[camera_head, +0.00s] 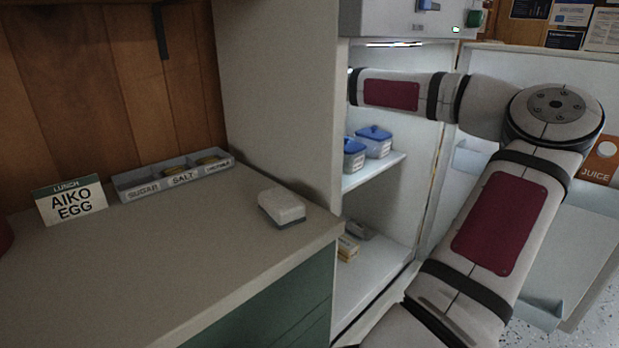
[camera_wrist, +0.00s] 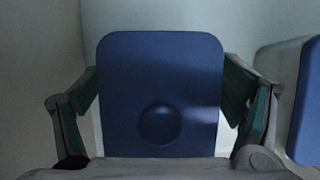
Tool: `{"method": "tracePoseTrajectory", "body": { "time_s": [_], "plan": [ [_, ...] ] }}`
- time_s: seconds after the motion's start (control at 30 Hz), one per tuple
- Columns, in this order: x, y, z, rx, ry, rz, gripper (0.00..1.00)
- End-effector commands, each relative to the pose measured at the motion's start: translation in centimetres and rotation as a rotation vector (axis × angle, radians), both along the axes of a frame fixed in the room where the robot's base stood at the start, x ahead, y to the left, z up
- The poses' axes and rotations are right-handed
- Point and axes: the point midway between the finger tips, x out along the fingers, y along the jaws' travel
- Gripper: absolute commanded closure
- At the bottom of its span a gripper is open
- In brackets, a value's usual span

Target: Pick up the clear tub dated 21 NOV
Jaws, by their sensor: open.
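In the wrist view a tub with a blue lid (camera_wrist: 160,80) and a round knob fills the middle. My gripper (camera_wrist: 162,105) is open, with one finger on each side of this lid; I cannot tell whether the fingers touch it. No date shows on it in this view. In the head view two clear tubs with blue lids, one at the left (camera_head: 354,157) and one at the right (camera_head: 375,142), stand on the fridge's upper shelf. Their labels are too small to read. My gripper is hidden inside the fridge in the head view.
A second blue lid (camera_wrist: 306,100) is close beside my right finger. The fridge shelf (camera_head: 372,172) has small items below it. The fridge door (camera_head: 585,230) stands open at the right. The counter (camera_head: 150,260) holds a lunch sign (camera_head: 70,202), a sectioned tray (camera_head: 173,175) and a pale block (camera_head: 282,206).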

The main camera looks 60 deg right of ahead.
Motion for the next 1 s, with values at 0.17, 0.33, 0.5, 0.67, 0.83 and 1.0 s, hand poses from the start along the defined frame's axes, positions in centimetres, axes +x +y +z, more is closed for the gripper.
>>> {"method": "tracePoseTrajectory", "body": {
  "time_s": [0.17,0.33,0.5,0.67,0.83,1.0],
  "plan": [
    [0.0,0.0,0.0,0.0,0.0,0.0,0.45],
    [0.0,0.0,0.1,0.0,-0.001,0.0,0.74],
    [0.0,0.0,0.1,0.0,-0.001,0.0,0.74],
    [0.0,0.0,0.5,-0.001,-0.002,0.0,0.74],
    [0.0,0.0,2.0,-0.001,-0.003,0.001,0.74],
    [-3.0,0.7,1.7,0.0,-0.001,-0.002,0.74]
  ]
}}
